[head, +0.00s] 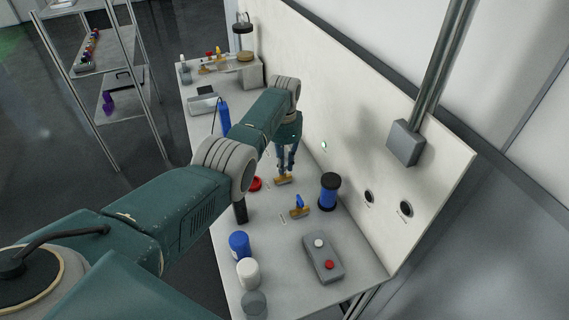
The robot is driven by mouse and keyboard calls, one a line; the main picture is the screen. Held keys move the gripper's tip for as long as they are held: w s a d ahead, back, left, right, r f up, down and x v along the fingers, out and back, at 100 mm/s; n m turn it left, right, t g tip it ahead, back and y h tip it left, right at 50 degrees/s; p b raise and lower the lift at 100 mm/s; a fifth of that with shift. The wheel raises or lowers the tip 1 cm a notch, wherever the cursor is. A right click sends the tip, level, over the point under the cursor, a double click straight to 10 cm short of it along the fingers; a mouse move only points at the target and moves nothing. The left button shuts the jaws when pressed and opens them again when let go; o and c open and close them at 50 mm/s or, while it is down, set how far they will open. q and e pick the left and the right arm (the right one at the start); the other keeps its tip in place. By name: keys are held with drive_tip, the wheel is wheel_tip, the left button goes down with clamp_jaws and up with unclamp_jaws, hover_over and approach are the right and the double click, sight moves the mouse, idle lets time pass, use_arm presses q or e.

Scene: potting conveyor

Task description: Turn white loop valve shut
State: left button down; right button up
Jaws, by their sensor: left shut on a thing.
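A brass valve body (283,180) sits on the bench below my left gripper (285,169). The gripper points down and its fingers are shut on the handle at the top of this valve. The fingers hide the handle, so I cannot make out its white loop or its angle. A second brass valve (299,212) with a blue handle (299,201) stands nearer, to the right of it. My right gripper is not in view.
A red round part (256,184) lies left of the valve. A blue-and-black cylinder (328,192) stands to the right. A grey button box (323,258) and several small containers, including a blue one (239,245), are nearer. The upright white panel (345,120) bounds the bench on the right.

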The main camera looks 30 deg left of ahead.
use_arm(q)
drive_tip(key=n, duration=0.4)
drive_tip(key=shift+w+r, duration=0.1)
drive_tip(key=shift+w, duration=0.05)
drive_tip(key=n, duration=0.4)
drive_tip(key=shift+w+a, duration=0.1)
drive_tip(key=n, duration=0.4)
drive_tip(key=shift+a, duration=0.1)
drive_tip(key=shift+w+a+n, duration=0.1)
drive_tip(key=shift+n, duration=2.1)
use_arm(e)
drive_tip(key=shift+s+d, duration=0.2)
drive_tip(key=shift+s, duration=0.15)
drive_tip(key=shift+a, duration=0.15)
use_arm(q)
drive_tip(key=c, duration=1.7)
unclamp_jaws()
drive_tip(key=shift+r, duration=0.15)
wheel_tip(320, 180, up, 12)
drive_tip(key=shift+f, duration=0.15)
